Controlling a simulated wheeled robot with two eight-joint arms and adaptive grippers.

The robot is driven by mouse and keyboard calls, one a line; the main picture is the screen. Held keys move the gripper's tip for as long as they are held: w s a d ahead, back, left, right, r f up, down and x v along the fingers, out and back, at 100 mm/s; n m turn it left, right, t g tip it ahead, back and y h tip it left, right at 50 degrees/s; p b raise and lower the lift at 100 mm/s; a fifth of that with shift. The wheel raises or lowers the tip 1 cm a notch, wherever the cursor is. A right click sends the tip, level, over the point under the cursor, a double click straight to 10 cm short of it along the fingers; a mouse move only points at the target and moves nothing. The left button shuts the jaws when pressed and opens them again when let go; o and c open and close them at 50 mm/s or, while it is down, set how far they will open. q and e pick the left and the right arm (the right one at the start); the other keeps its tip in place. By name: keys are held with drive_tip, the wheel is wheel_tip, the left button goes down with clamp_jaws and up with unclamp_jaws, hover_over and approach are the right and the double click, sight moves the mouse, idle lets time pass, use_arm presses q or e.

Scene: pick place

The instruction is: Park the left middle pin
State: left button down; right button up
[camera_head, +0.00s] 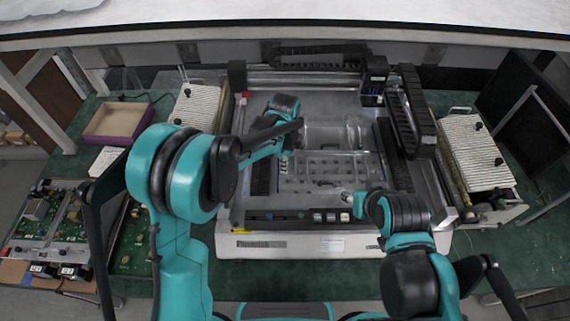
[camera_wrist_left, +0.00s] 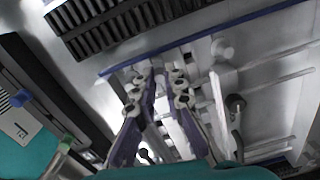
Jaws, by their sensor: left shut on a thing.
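My left gripper (camera_head: 287,154) reaches in from the left over the left part of the machine's metal bed. In the left wrist view its two fingers (camera_wrist_left: 157,88) stand close together, shut on a pin, with pale fixture parts just beyond them. The held pin is small and mostly hidden between the fingers, so I cannot tell whether it is still seated. A dark round-headed pin (camera_wrist_left: 236,103) stands to the right of the fingers. My right gripper (camera_head: 348,198) is at the front right of the bed; its jaws are too small to read.
A dark cable chain (camera_head: 415,112) runs along the right. Circuit boards (camera_head: 60,225) and a purple-edged box (camera_head: 118,122) lie on the left bench. White ribbed trays (camera_head: 475,150) flank the machine.

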idle(0.3)
use_arm(q)
drive_tip(key=c, duration=1.5)
unclamp_jaws()
drive_tip(key=shift+c, duration=0.2)
drive_tip(key=shift+c, duration=0.2)
drive_tip(key=c, duration=0.3)
drive_tip(key=shift+r+p, duration=2.3)
drive_tip(key=shift+r, duration=1.25)
